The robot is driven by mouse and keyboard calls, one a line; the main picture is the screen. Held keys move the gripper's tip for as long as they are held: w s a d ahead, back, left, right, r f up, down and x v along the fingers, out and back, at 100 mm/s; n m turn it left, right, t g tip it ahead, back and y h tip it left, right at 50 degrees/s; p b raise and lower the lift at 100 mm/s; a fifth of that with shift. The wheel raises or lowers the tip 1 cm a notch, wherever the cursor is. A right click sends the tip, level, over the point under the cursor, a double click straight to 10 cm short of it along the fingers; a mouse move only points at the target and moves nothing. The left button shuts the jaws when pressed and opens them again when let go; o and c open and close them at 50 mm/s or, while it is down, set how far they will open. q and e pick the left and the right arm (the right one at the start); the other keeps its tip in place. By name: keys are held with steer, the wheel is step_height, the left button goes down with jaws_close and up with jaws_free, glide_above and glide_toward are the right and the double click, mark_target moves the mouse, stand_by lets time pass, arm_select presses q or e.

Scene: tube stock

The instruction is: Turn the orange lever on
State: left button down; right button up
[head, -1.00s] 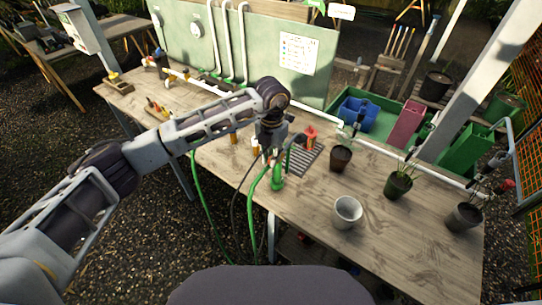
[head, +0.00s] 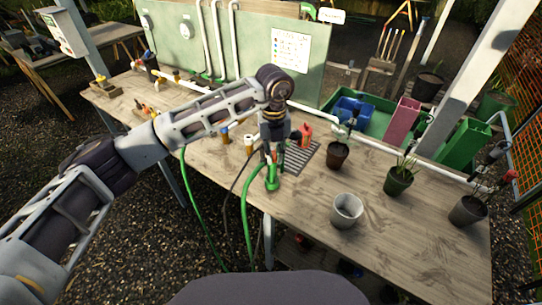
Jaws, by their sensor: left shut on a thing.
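My left gripper (head: 271,150) reaches down over the front middle of the workbench. It is shut on what looks like a green hose fitting (head: 272,178), with the green hose (head: 246,205) running from it over the front edge. The fingertips are small and partly hidden by the wrist. I cannot make out the orange lever for certain. Small orange pieces (head: 148,112) show in a wooden holder at the bench's left, apart from the gripper. My right gripper is not in view.
A red can-like item (head: 306,131) stands by a dark slatted mat (head: 299,157) just right of the gripper. An empty grey pot (head: 346,211) and plant pots (head: 399,181) stand to the right. White pipe (head: 312,110) runs along the back. The bench's front left is mostly clear.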

arm_select(q)
steer(key=d+n+b, duration=0.1)
steer(key=n, duration=0.2)
steer(key=w+d+n+b, duration=0.1)
steer(key=n+b, duration=0.1)
steer(key=n, duration=0.1)
steer(key=d+n+b, duration=0.1)
steer(key=n, duration=0.2)
steer(key=shift+w+n+b, duration=0.3)
steer(key=shift+w+b, duration=0.05)
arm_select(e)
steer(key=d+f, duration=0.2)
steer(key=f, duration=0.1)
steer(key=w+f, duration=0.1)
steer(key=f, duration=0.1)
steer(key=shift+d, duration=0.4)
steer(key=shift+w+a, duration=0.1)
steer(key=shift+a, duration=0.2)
arm_select(q)
steer(key=c, duration=1.4)
jaws_free()
steer(key=shift+c, duration=0.2)
steer(key=shift+o, duration=0.3)
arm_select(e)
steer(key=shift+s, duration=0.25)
